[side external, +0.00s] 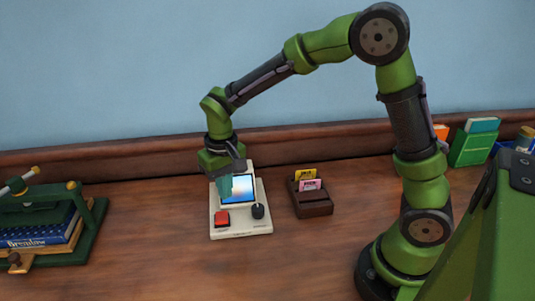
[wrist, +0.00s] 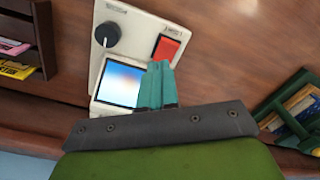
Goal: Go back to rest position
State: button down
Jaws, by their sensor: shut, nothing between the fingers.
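My gripper (side external: 225,188) is shut and empty, with its teal fingers pressed together. It points down over a white console (side external: 240,225) on the wooden surface. The console has a lit screen (side external: 238,192), a red button (side external: 222,219) and a black knob (side external: 258,211). In the wrist view, my gripper (wrist: 158,70) shows beside the screen (wrist: 119,84). The red button (wrist: 166,47) and black knob (wrist: 107,34) are in front of the fingertips there. I cannot tell whether the fingertips touch the console.
A dark wooden card holder (side external: 313,205) with yellow and pink cards stands right of the console. A green book press (side external: 75,250) with books is at the far left. A green box (side external: 470,149) is at the back right. A wooden ledge runs along the wall behind.

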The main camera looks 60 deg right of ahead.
jog(key=s+d+r+t, duration=0.2)
jog(key=s+r+t, duration=0.1)
jog(key=s+r, duration=0.4)
jog(key=s+d+r+m+t+y, duration=0.1)
jog(key=s+d+r+t, duration=0.2)
jog(key=s+r, duration=0.3)
jog(key=s+t, duration=0.1)
jog(key=s, duration=0.2)
jog(key=shift+r+y, duration=0.3)
jog(key=shift+r, duration=0.1)
